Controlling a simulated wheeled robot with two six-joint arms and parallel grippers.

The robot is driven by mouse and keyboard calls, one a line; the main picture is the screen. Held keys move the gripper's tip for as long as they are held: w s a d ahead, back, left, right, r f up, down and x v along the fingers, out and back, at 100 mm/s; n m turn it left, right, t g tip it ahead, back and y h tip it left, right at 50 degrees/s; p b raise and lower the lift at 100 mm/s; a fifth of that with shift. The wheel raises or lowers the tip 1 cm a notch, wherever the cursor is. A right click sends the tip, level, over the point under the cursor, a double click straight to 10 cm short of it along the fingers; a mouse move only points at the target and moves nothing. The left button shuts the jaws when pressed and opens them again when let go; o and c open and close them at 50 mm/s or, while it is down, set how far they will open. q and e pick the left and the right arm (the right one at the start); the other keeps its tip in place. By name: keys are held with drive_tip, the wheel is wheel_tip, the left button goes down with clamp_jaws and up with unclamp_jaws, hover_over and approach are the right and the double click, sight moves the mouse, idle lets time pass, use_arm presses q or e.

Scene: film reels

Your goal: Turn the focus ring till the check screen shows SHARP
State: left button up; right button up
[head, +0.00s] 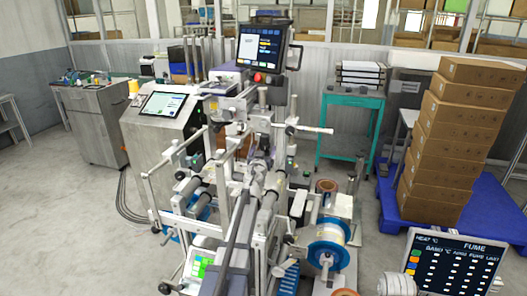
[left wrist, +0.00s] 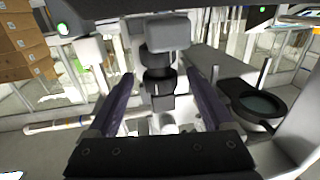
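In the left wrist view, a dark stepped cylinder that looks like the lens with the focus ring (left wrist: 158,82) stands between my two fingers, below a grey block. My left gripper (left wrist: 162,100) is open, with a finger on each side of the cylinder and a visible gap to each. In the head view my left gripper (head: 261,148) is small among the machine's parts, and the ring cannot be made out there. A monitor (head: 262,47) on top of the machine is lit, but its words are too small to read. I cannot tell whether it is the check screen. My right gripper is not in view.
A tablet-like screen (head: 163,104) sits on a grey cabinet to the left. A panel reading FUME (head: 455,262) stands at the lower right. Stacked cartons (head: 455,140) stand on a blue pallet (head: 400,205). Rods and rollers crowd the machine; open floor lies at the left.

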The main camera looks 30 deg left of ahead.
use_arm(q)
clamp_jaws()
drive_tip(key=shift+w+d+n+g+y, duration=0.15)
drive_tip(key=shift+n+g+y, duration=0.1)
drive_tip(key=shift+n+y, duration=0.25)
drive_tip(key=shift+w+d+n+g+y, duration=0.1)
drive_tip(key=shift+n+g+y, duration=0.2)
drive_tip(key=shift+y, duration=0.3)
drive_tip(key=shift+n+g+y, duration=0.65)
drive_tip(key=shift+n+y, duration=0.15)
drive_tip(key=shift+y, duration=0.2)
drive_tip(key=shift+s, duration=0.1)
drive_tip(key=shift+o, duration=0.2)
unclamp_jaws()
